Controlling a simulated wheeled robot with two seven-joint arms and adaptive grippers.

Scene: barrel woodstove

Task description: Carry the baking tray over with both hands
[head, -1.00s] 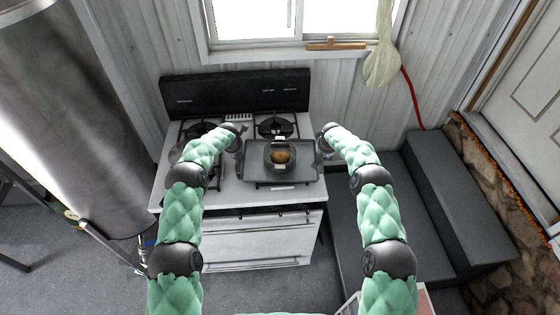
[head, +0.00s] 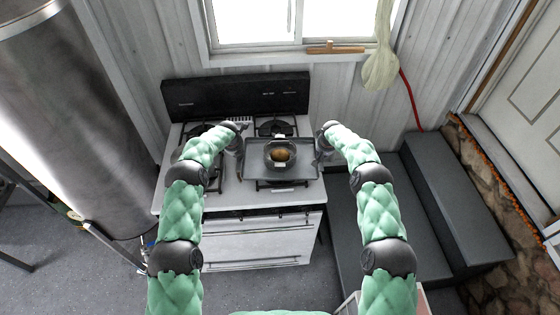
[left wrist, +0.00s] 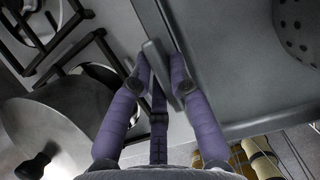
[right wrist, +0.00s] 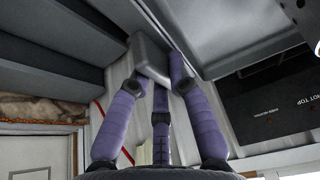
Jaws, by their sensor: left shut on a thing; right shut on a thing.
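The grey baking tray (head: 308,165) is level above the right side of the stove top, with burner grate showing at its front edge. A round dark bowl (head: 268,163) with a brown food item (head: 281,154) in it stands on the tray. My left gripper (head: 240,147) is shut on the tray's left handle, which shows between the fingers in the left wrist view (left wrist: 160,72). My right gripper (head: 320,147) is shut on the right handle, seen in the right wrist view (right wrist: 150,57). The bowl's holed wall (left wrist: 297,30) shows in the left wrist view.
The white stove (head: 260,240) has a dark back panel (head: 235,95). A lidded metal pot (left wrist: 55,125) stands on the left burners. Dark steps (head: 455,190) are at the right. A large metal cylinder (head: 75,110) stands at the left.

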